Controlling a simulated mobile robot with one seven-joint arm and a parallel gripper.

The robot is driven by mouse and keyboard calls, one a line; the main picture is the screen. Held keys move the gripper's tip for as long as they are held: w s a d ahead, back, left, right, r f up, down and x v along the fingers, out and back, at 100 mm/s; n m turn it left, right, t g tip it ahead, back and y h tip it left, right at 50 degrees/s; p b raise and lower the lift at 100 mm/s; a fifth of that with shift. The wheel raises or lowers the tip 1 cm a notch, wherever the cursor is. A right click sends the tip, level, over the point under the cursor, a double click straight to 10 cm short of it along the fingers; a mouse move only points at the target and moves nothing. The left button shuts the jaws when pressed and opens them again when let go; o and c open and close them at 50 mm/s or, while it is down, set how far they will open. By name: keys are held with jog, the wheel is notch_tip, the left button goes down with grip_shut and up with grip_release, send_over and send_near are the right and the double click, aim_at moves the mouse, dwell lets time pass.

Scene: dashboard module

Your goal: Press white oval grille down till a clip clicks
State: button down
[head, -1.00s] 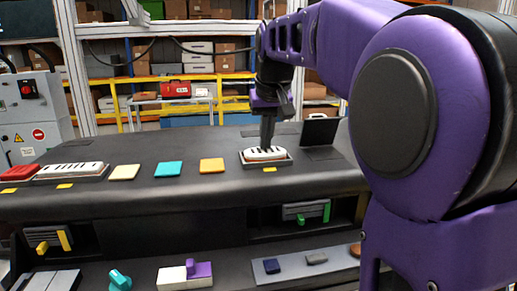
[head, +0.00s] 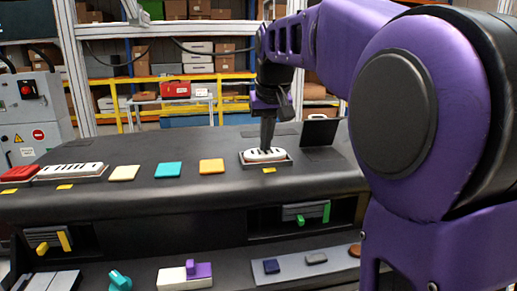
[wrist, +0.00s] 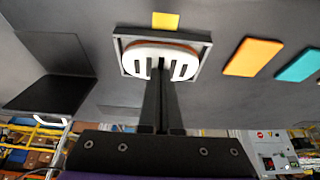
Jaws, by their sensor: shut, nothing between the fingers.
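The fingers hide part of the slots. I cannot see any clip.
A black open-lidded panel (head: 320,132) stands right of the grille. Orange (head: 212,166), teal (head: 168,169) and cream (head: 124,173) tiles and a long white grille (head: 70,171) lie to the left. A lower shelf holds several small parts.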

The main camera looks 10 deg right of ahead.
jog(key=shift+f, duration=0.2)
notch_tip(320, 180, up, 8)
jog(key=p, duration=0.7)
jog(key=shift+w+r, duration=0.1)
